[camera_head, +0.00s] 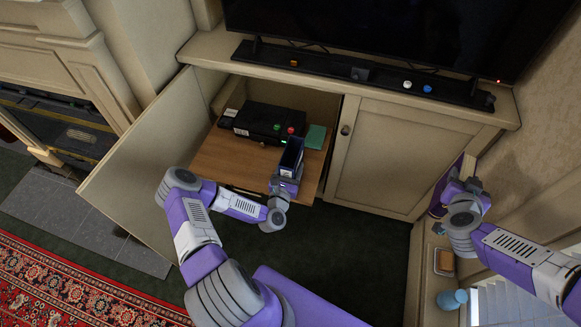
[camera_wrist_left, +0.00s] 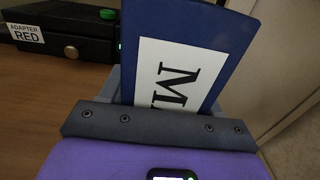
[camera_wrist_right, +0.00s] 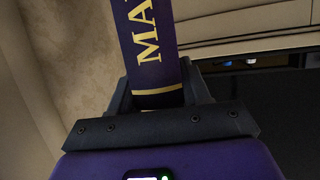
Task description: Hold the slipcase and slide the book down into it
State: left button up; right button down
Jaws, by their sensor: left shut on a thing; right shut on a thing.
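The blue slipcase (camera_head: 291,154) stands upright at the front of the wooden shelf, and its top looks dark in the head view. My left gripper (camera_head: 286,183) is shut on it. In the left wrist view, the slipcase (camera_wrist_left: 226,45) shows a white label with a large "M". The book (camera_head: 454,181) is dark purple and held at the far right, well apart from the slipcase. My right gripper (camera_head: 470,187) is shut on it. In the right wrist view, the book (camera_wrist_right: 146,60) shows gold letters "MA" and a gold band; its upper end is out of frame.
A black box (camera_head: 264,122) with red and green buttons and a green block (camera_head: 316,137) sit on the wooden shelf (camera_head: 215,160). An open cabinet door (camera_head: 140,165) stands at left, a closed door (camera_head: 385,150) at right. A blue jar (camera_head: 451,299) stands at lower right.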

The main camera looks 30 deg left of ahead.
jog(key=shift+r, duration=0.1)
dwell(0.6)
jog(key=w+a+r+y, duration=0.1)
jog(key=w+a+r, duration=0.1)
jog(key=a, duration=0.6)
jog(key=w+a+r+n, duration=0.1)
jog(key=w+a+r, duration=0.1)
jog(key=a, duration=0.6)
jog(key=w+a+r+y, duration=0.1)
jog(key=a+r, duration=0.2)
jog(key=a, duration=0.5)
jog(key=s+a, duration=0.5)
jog(key=a, duration=0.6)
jog(key=s+a+n+y, duration=0.1)
jog(key=s+a, duration=0.4)
jog(key=a, duration=0.7)
jog(key=shift+s+f+n, duration=0.15)
jog(key=shift+s+n, duration=0.05)
jog(key=shift+n, duration=0.1)
jog(key=shift+f, duration=2.9)
notch_tip(320, 180, down, 7)
